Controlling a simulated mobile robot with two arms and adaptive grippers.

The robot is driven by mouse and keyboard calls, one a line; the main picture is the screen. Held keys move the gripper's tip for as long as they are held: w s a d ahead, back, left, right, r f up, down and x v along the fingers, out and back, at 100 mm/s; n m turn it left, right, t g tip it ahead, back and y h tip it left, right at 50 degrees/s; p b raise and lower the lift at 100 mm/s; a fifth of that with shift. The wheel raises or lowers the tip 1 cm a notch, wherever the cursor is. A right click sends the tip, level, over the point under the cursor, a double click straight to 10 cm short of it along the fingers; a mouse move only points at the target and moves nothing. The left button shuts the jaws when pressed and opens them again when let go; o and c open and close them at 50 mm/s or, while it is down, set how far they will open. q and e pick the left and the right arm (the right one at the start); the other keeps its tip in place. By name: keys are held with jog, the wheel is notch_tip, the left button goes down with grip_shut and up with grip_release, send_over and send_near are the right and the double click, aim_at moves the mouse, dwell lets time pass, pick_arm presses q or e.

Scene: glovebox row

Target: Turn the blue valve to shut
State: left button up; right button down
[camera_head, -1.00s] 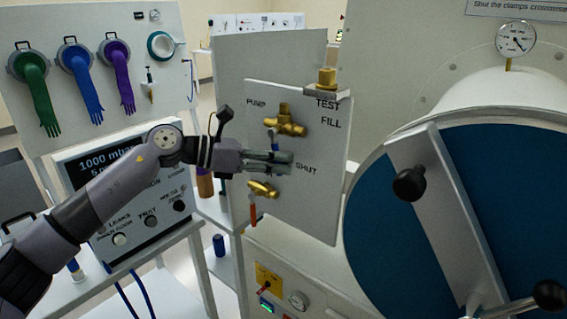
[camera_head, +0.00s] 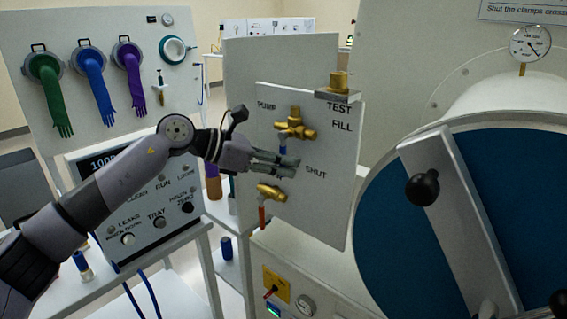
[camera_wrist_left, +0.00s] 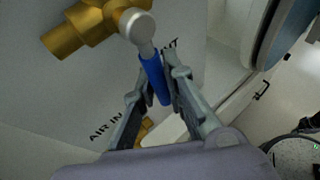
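The blue valve has a brass body (camera_head: 295,126) on the upright white panel, beneath the PUMP label. Its blue handle (camera_head: 283,147) points down; the lower end is hidden behind my fingers. SHUT is printed to the right. My left gripper (camera_head: 291,163) reaches in from the left. In the left wrist view, the blue handle (camera_wrist_left: 155,80) lies between the two fingertips (camera_wrist_left: 158,82), which look closed on it. The brass body (camera_wrist_left: 80,30) shows at upper left there. My right gripper is not in view.
A second brass valve (camera_head: 270,192) with a red handle (camera_head: 262,217) sits just below my left fingers. A brass fitting (camera_head: 338,82) stands on the panel's top edge. The large blue round door (camera_head: 400,240) with a black knob (camera_head: 422,189) is at the right.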

pick_arm(q)
jog(key=o, duration=0.4)
jog(key=v, duration=1.2)
dwell(0.5)
